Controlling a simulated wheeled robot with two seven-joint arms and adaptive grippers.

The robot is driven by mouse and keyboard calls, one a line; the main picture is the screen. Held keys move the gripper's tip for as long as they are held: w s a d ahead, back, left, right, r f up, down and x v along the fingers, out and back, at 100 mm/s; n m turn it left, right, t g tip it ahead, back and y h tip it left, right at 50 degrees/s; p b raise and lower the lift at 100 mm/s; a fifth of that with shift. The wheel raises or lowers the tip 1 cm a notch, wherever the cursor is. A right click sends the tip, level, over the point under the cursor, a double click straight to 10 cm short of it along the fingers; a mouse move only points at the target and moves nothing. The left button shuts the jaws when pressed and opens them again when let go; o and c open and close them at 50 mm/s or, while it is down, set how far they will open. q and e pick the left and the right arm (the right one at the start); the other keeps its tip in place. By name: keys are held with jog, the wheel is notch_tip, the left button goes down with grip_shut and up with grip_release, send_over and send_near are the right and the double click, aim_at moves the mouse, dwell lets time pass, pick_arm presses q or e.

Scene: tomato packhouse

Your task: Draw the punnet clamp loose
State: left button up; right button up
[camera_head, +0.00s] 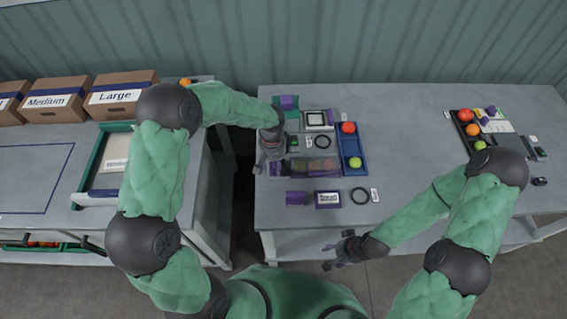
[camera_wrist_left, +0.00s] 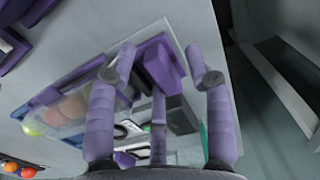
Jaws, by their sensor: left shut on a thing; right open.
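The punnet clamp, a purple block, sits at the near end of the clear punnet in the left wrist view (camera_wrist_left: 164,64). The punnet (camera_head: 314,167) holds several tomatoes in a row and lies in a purple-edged holder on the table; it also shows in the left wrist view (camera_wrist_left: 75,104). My left gripper (camera_head: 264,160) is at the holder's left end, its fingers either side of the clamp in the left wrist view (camera_wrist_left: 164,66), shut on it. In the head view the gripper mostly hides the clamp. My right gripper (camera_head: 332,256) is open and empty, in front of the table's front edge.
A blue tray (camera_head: 351,163) with a red and a green tomato stands right of the punnet. Black ring and scale-like device (camera_head: 315,120) lie behind. The table's right middle is clear.

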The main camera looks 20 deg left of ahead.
pick_arm(q)
jog(key=shift+w+a+r+p, duration=0.1)
jog(key=shift+w+a+r, duration=0.15)
jog(key=shift+r, duration=0.25)
jog(key=shift+w+a+r+p, duration=0.1)
jog(key=shift+w+a+r, duration=0.15)
jog(key=shift+r, duration=0.3)
jog(key=shift+w+a+r+p, duration=0.1)
jog(key=shift+w+a+r, duration=0.15)
jog(key=shift+r, duration=0.5)
notch_tip(320, 180, up, 6)
jog(key=s+p, duration=0.1)
jog(key=p, duration=0.3)
